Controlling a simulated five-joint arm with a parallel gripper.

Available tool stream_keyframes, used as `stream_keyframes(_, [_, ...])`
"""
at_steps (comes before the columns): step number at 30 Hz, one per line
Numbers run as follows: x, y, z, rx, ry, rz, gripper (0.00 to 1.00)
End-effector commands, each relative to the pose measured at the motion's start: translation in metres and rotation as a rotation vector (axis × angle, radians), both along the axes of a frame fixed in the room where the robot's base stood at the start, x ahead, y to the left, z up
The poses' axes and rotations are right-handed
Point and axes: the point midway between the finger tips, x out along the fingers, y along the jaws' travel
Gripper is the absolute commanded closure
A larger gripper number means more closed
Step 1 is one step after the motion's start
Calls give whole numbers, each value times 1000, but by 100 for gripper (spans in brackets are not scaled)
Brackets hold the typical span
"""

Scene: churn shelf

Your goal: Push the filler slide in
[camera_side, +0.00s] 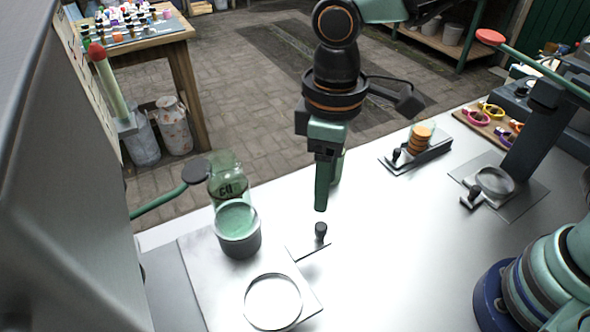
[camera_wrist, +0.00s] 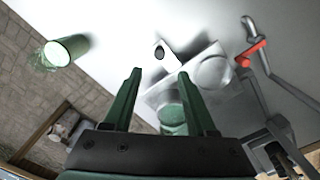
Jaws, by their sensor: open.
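The filler has a clear green jar (camera_side: 228,180) above a grey cup with a green top (camera_side: 238,240), on a pale plate (camera_side: 205,275). A round ring (camera_side: 272,302) lies at the plate's near end. A small dark knob (camera_side: 320,231) stands on a thin flat strip at the plate's right edge; I take this to be the slide's handle. The knob also shows in the wrist view (camera_wrist: 159,52), beyond the fingertips. My gripper (camera_side: 328,198) is open and empty, pointing down above the knob and apart from it. Its two green fingers also show in the wrist view (camera_wrist: 160,73).
A tall grey housing (camera_side: 50,200) bounds the left. The bench right of the knob is clear.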

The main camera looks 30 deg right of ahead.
Motion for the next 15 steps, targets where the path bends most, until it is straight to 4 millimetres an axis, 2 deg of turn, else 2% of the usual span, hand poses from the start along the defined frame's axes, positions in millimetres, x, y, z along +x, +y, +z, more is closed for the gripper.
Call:
stream_keyframes(9, [-1,-1,-62,-4,4,-2,43])
stream_keyframes(15, [0,-1,-88,-2,2,-2,43])
